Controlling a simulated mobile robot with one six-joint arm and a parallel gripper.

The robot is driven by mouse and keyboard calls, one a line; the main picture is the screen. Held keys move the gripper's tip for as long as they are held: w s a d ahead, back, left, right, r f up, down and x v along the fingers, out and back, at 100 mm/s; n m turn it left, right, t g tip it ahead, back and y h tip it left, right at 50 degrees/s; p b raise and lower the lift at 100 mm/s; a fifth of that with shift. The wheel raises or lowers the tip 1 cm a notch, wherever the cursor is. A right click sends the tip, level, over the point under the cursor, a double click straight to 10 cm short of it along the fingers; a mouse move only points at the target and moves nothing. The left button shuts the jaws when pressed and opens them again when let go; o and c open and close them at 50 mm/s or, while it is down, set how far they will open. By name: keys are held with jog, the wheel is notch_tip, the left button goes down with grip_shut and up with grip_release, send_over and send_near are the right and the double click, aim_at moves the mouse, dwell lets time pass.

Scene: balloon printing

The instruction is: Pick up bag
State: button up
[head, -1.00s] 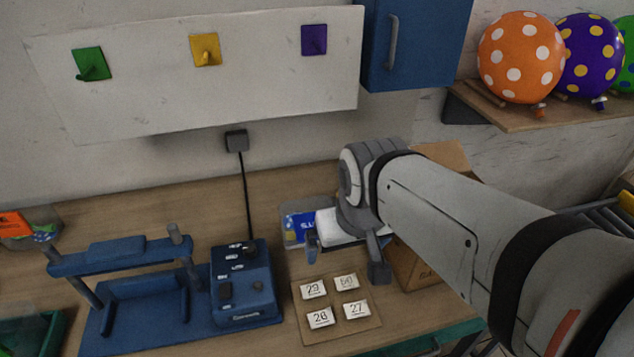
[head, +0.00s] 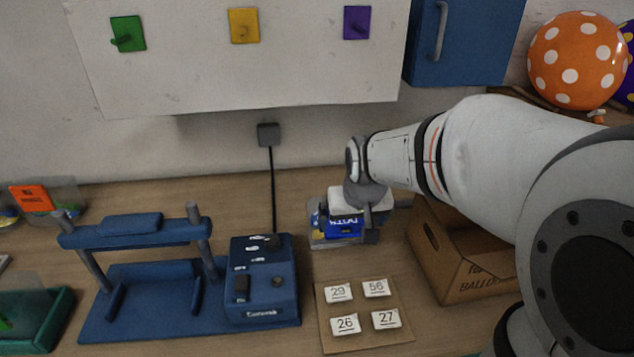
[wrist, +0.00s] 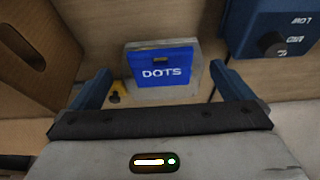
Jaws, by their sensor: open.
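The bag (wrist: 160,66) is blue with white lettering "DOTS" in the wrist view, with a clear or grey edge around it. It stands on the wooden table, and in the head view the bag (head: 341,228) is partly covered by my gripper. My gripper (wrist: 160,88) is open, with its two blue fingers to the left and right of the bag. In the head view my gripper (head: 346,222) is at the bag. I cannot tell whether the fingers touch it.
A cardboard box (head: 462,277) stands close to the right of the bag. The blue machine with a control box (head: 262,290) is at left. A board with number tiles (head: 340,290) lies in front. An orange dotted balloon (head: 577,60) rests on the shelf.

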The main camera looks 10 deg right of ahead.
aim_at(345, 233)
jog(key=shift+w+r+x, duration=0.1)
jog(key=shift+w+x, duration=0.2)
jog(key=shift+x, duration=1.6)
jog(key=shift+w+r+x, duration=0.15)
jog(key=shift+w+x, duration=0.1)
jog(key=shift+x, duration=1.65)
jog(key=shift+w+r+x, duration=0.1)
jog(key=shift+w+x, duration=0.2)
jog(key=shift+x, duration=1.6)
jog(key=shift+c, duration=0.2)
jog(key=shift+d, duration=0.1)
jog(key=c, duration=0.7)
jog(key=shift+r, duration=0.1)
